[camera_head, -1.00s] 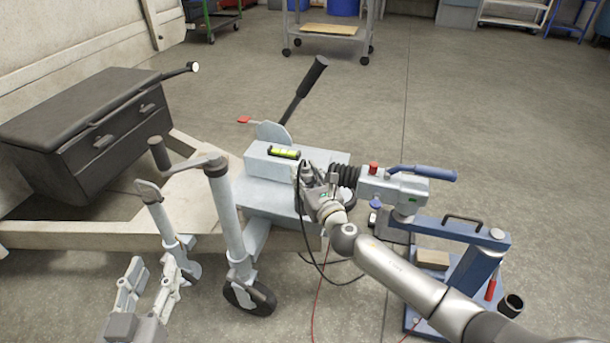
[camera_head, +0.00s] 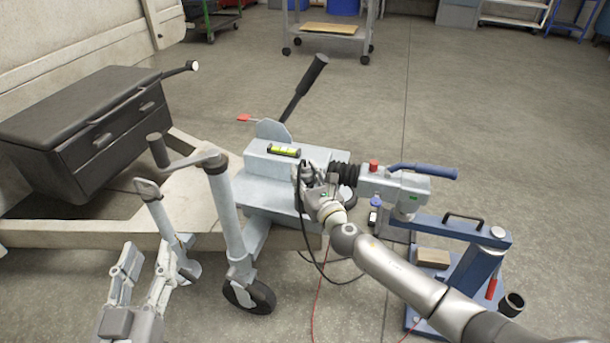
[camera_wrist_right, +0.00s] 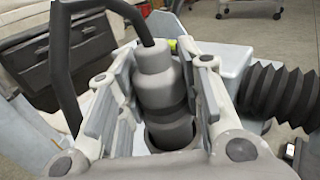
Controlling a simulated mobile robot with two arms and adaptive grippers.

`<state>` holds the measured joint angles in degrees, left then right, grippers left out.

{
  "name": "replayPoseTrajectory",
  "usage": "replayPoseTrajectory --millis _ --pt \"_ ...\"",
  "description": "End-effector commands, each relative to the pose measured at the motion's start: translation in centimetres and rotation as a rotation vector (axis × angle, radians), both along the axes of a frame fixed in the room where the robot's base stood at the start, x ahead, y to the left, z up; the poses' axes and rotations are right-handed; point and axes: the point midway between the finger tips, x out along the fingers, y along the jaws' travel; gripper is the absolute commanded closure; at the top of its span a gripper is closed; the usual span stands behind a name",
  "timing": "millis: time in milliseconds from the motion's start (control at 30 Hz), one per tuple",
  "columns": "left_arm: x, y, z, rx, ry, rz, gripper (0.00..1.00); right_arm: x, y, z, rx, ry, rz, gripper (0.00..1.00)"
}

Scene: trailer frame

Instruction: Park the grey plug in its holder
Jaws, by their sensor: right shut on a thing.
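The grey plug (camera_wrist_right: 154,75) stands roughly upright between the fingers of my right gripper (camera_wrist_right: 160,95), which is shut on it. Its dark cable rises from its top. Its lower end meets a round grey socket-like holder (camera_wrist_right: 172,136) in the wrist view; how deep it sits is unclear. In the head view my right gripper (camera_head: 315,180) is at the front side of the pale trailer coupling housing, and mostly hides the plug and holder. My left gripper (camera_head: 146,268) is open and empty at the lower left.
A black bellows (camera_wrist_right: 275,92) is close to the right gripper. A spirit level (camera_head: 284,151) lies on the housing. A jockey wheel post (camera_head: 225,215) stands between the grippers. A blue stand (camera_head: 478,262) is at right. The black cable (camera_head: 312,262) hangs below the gripper.

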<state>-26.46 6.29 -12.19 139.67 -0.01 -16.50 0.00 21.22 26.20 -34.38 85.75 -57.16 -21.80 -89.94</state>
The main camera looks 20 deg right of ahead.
Motion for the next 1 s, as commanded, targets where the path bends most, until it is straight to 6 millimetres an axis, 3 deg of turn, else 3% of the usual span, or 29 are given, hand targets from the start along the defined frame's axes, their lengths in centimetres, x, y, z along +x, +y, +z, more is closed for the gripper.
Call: replayPoseTrajectory --millis 33,200,633,767,1000 --pt "0.0 0.0 0.1 -0.002 -0.006 0.000 0.60 0.0 0.0 0.0 0.000 -0.001 0.000 0.63" --pt "0.0 -0.1 0.1 -0.002 -0.005 -0.001 0.60 0.0 0.0 0.1 0.000 -0.001 0.000 0.42" --pt "0.0 -0.1 0.1 -0.002 -0.004 -0.001 0.60 -0.5 -0.1 -0.1 -0.001 0.002 0.000 0.41" --pt "0.0 -0.1 0.1 -0.002 -0.004 -0.001 0.60 -2.0 -0.2 -0.2 -0.001 0.002 0.001 0.41" --pt "0.0 0.0 0.1 -0.001 -0.004 -0.001 0.60 -6.5 -0.7 -0.2 -0.001 0.003 0.003 0.41"
